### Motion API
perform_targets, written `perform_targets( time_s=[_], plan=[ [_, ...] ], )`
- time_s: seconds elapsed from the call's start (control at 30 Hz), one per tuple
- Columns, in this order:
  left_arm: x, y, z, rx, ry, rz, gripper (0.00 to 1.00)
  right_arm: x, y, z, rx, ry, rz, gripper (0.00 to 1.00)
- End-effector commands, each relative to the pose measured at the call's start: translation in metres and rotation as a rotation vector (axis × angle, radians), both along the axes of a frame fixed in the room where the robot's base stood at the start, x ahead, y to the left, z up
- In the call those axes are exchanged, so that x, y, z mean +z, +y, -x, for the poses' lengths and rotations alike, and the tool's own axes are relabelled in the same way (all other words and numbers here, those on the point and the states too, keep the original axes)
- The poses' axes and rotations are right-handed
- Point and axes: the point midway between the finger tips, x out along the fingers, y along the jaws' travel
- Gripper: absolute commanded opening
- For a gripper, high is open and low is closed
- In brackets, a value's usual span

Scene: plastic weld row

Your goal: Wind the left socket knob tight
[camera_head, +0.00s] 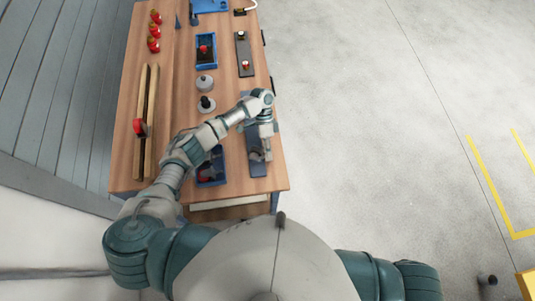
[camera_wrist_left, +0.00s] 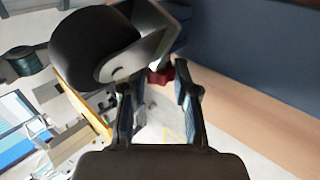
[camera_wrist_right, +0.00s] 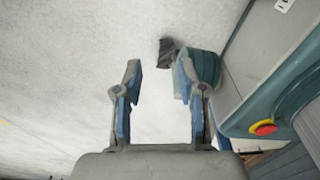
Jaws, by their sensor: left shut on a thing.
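A dark blue-grey plate (camera_head: 257,170) lies at the near right edge of the workbench, with my left gripper (camera_head: 263,150) over it. In the left wrist view a small red knob (camera_wrist_left: 160,76) shows between the fingertips of my left gripper (camera_wrist_left: 158,90), which is shut on it. A black round part with a grey bracket (camera_wrist_left: 90,45) stands close by and fills the upper left of that view. The knob is hidden by my gripper in the head view. My right gripper (camera_wrist_right: 157,85) is open and empty above the grey floor.
On the wooden workbench (camera_head: 180,90) are a blue tray (camera_head: 206,37), a second blue tray (camera_head: 219,177) partly under my arm, a dark plate with small knobs (camera_head: 240,42), grey round parts (camera_head: 204,83), red items (camera_head: 155,30) and wooden rails (camera_head: 150,160). Open floor lies right.

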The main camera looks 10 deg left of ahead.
Motion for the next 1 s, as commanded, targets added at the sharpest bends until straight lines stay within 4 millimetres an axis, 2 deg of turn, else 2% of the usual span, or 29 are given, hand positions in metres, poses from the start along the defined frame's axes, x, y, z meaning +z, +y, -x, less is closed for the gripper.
perform_targets(
  time_s=[0.03,0.2,0.3,0.5,0.97,1.0],
  plan=[
    [-0.003,-0.002,-0.004,0.007,0.013,0.015,0.00,-0.009,-0.001,0.001,0.000,0.002,0.001,0.40],
    [-0.003,-0.002,-0.005,0.006,0.084,0.038,0.00,-0.020,-0.003,0.002,0.000,0.008,0.005,0.40],
    [-0.003,-0.001,-0.005,0.006,0.114,0.046,0.00,-0.016,0.001,-0.025,-0.004,-0.013,0.001,0.40],
    [-0.001,-0.001,-0.005,0.006,0.149,0.058,0.00,-0.012,0.007,-0.041,-0.007,-0.017,-0.002,0.40],
    [0.000,0.000,-0.006,0.006,0.156,0.058,0.00,-0.011,0.009,-0.045,-0.008,-0.017,-0.003,0.40],
    [0.000,0.000,-0.006,0.006,0.156,0.058,0.39,-0.011,0.009,-0.045,-0.008,-0.017,-0.003,0.40]
  ],
)
